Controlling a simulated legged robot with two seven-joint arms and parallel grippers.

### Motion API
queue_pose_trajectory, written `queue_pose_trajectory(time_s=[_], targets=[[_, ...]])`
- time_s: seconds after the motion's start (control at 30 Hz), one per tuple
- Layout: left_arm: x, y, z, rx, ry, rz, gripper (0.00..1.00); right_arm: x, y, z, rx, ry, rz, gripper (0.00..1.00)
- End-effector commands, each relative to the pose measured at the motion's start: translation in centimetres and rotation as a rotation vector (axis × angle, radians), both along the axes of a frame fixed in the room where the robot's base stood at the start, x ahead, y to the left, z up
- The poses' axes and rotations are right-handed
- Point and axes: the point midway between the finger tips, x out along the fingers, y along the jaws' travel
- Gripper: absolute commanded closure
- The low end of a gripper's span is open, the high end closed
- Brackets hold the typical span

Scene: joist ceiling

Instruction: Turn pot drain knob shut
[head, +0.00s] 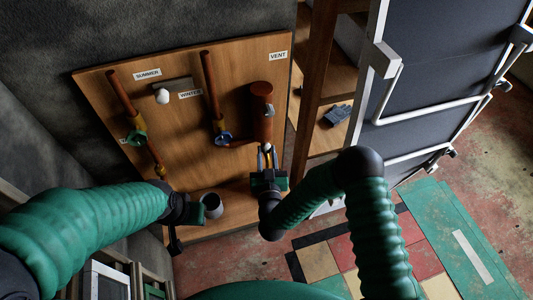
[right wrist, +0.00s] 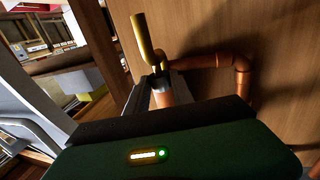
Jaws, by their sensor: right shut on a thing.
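The copper pot (head: 263,112) is fixed upright on the right of a wooden board. A small pale drain knob (head: 267,147) sits at its lower end. My right gripper (head: 267,155) is directly below the pot, shut on the knob. In the right wrist view, a brass piece (right wrist: 142,38) stands up just beyond the fingertips, and a copper pipe (right wrist: 215,61) bends off to the right. The fingers hide part of the knob. My left gripper (head: 190,212) is low at the left, beside a grey cup (head: 212,204); its jaws are too dark to read.
The board (head: 180,100) carries copper pipes with a left teal-handled valve (head: 134,138) and a middle one (head: 222,138). Its labels read SUMMER, WINTER and VENT. A wooden shelf and a grey panel with white rails (head: 440,70) stand close on the right.

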Motion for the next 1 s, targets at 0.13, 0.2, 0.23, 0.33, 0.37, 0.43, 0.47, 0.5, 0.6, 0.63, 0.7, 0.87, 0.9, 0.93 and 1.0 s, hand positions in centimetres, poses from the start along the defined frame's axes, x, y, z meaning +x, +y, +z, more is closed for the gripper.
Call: queue_pose_trajectory(time_s=[0.13,0.2,0.23,0.33,0.37,0.43,0.47,0.5,0.6,0.63,0.7,0.87,0.9,0.93,1.0], targets=[[0.0,0.0,0.0,0.0,0.0,0.0,0.64,0.0,0.1,0.2,0.002,-0.004,0.003,0.68],[0.0,0.0,0.0,0.0,0.0,0.0,0.64,0.0,0.1,0.1,0.002,-0.004,0.003,0.59],[0.0,0.0,0.0,0.0,0.0,0.0,0.64,0.0,0.1,0.1,0.002,-0.003,0.003,0.55],[0.0,0.0,0.0,0.0,0.0,0.0,0.64,0.0,0.1,0.1,0.001,-0.003,0.002,0.5],[0.0,0.0,0.0,0.0,0.0,0.0,0.64,0.0,0.1,0.1,0.001,-0.003,0.002,0.5],[0.0,0.0,0.0,0.0,0.0,0.0,0.64,0.0,0.0,0.1,0.002,-0.002,0.002,0.5],[0.0,0.0,0.0,0.0,0.0,0.0,0.64,0.0,0.0,0.1,0.002,-0.002,0.002,0.5],[0.0,0.0,0.0,0.0,0.0,0.0,0.64,0.0,0.0,0.1,0.002,-0.002,0.002,0.5],[0.0,0.0,0.0,0.0,0.0,0.0,0.64,-0.2,0.0,0.0,0.002,-0.001,0.002,0.5],[0.0,0.0,-0.1,0.0,0.0,0.0,0.64,-0.5,0.0,0.0,0.002,0.0,0.003,0.5],[0.0,0.0,-0.2,0.0,0.0,0.0,0.64,-1.4,0.0,-0.1,0.001,0.001,0.004,0.5],[0.0,0.0,-0.8,0.0,0.0,0.0,0.64,-5.5,-0.2,-0.3,0.0,0.003,0.007,0.5],[0.0,0.0,-0.9,0.0,0.0,0.0,0.64,-6.7,-0.3,-0.3,-0.001,0.003,0.007,0.5],[0.0,0.0,-1.1,0.0,0.0,0.0,0.64,-7.6,-0.3,-0.3,0.0,0.004,0.007,0.5],[0.0,0.0,-1.6,0.0,0.0,0.0,0.64,-9.5,-0.4,-0.5,-0.002,0.002,0.009,0.5]])
